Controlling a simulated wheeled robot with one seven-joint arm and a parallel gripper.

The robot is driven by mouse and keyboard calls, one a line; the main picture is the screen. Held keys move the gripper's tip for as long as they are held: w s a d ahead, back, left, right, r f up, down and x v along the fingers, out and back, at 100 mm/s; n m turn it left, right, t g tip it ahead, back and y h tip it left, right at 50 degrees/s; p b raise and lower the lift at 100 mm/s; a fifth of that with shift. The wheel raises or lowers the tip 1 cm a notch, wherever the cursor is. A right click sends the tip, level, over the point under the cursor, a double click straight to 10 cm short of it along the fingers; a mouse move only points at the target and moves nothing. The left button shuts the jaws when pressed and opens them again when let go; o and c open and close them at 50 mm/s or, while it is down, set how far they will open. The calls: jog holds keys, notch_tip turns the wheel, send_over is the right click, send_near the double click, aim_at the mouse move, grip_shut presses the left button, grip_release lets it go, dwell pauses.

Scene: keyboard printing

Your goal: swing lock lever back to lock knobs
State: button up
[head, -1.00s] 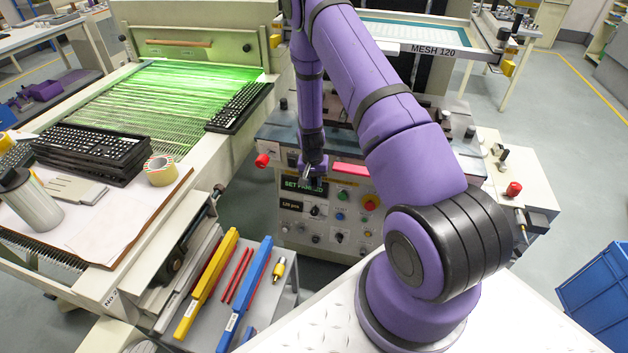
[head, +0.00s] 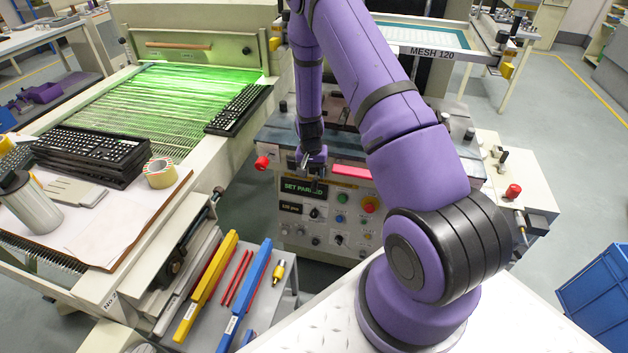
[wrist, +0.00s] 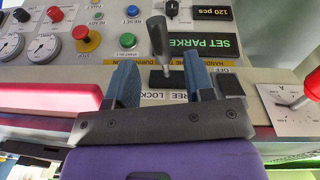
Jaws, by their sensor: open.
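The lock lever (wrist: 157,38) shows in the wrist view as a grey handle on a thin metal stem, rising from a black slot plate (wrist: 160,78). It leans slightly left there. A label partly hidden by my gripper reads "…REE LOCK" below the plate. My gripper (wrist: 160,82) is open, with one blue-grey finger on each side of the lever's lower part. I see no clear contact with either finger. In the head view my gripper (head: 312,162) is at the top edge of the control panel (head: 340,236); the lever cannot be made out there.
Near the lever in the wrist view are a green display (wrist: 205,43), a red mushroom button (wrist: 88,40) and gauges (wrist: 48,46). A red knob (head: 262,162) sticks out at the machine's left corner. The dryer conveyor (head: 150,110) stands to the left.

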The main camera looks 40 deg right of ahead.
notch_tip(320, 180, up, 6)
jog(key=shift+w+a+f, duration=0.1)
jog(key=shift+w+a, duration=0.05)
dwell(0.3)
jog(key=shift+a, duration=0.1)
jog(key=c, duration=0.3)
jog(key=w+a+n, duration=0.1)
jog(key=n, duration=0.1)
jog(key=w+a+n+g, duration=0.1)
jog(key=n, duration=0.1)
jog(key=w+a+f+n, duration=0.1)
jog(key=n, duration=0.1)
jog(key=shift+a+g, duration=0.3)
jog(key=shift+g, duration=0.1)
grip_shut()
jog(key=w+a+n+g+h, duration=0.3)
jog(key=w+a+n+h, duration=0.15)
jog(key=n, duration=0.75)
jog(key=d+r+x, duration=0.1)
jog(key=x, duration=1.1)
jog(key=shift+s+d+f, duration=0.15)
jog(key=shift+s+d, duration=0.1)
jog(key=shift+d, duration=0.15)
